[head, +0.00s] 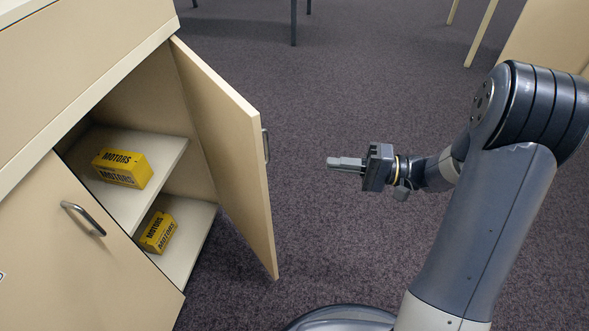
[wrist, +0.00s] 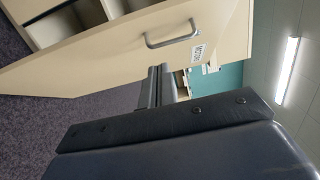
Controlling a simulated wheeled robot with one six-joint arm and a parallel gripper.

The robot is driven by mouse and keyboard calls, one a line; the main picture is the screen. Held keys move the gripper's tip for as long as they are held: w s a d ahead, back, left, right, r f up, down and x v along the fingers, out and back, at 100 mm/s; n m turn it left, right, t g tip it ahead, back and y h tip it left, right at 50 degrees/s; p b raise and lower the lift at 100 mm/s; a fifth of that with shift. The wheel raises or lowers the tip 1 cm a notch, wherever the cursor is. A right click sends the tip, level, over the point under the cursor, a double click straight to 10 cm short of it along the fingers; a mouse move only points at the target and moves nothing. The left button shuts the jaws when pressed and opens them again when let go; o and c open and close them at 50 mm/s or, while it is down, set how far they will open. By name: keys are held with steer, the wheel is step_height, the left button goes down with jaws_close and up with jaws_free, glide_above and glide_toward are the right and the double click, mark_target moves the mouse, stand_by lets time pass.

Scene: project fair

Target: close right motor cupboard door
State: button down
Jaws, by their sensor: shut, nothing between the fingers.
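The right cupboard door (head: 227,150) stands wide open, swung out from the cupboard on its right side. Its grey bar handle (head: 265,146) is on the outer face near the free edge. In the wrist view the door (wrist: 120,58) fills the upper part, with the handle (wrist: 172,40) and a small printed label beside it. My gripper (head: 330,162) is shut and empty, pointing left toward the door's outer face, with a gap of carpet between in the head view. In the wrist view the gripper fingers (wrist: 160,85) show just below the handle.
Yellow motor boxes sit on the upper shelf (head: 122,168) and lower shelf (head: 158,232) inside. The left door (head: 75,250) is shut, with its own handle (head: 83,218). Carpet (head: 320,230) is clear around my gripper. Table legs (head: 293,22) stand at the back.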

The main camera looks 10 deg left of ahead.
steer(key=s+a+b, duration=0.2)
steer(key=a+b, duration=0.3)
steer(key=a, duration=0.7)
steer(key=shift+s+a, duration=0.35)
steer(key=shift+s, duration=0.05)
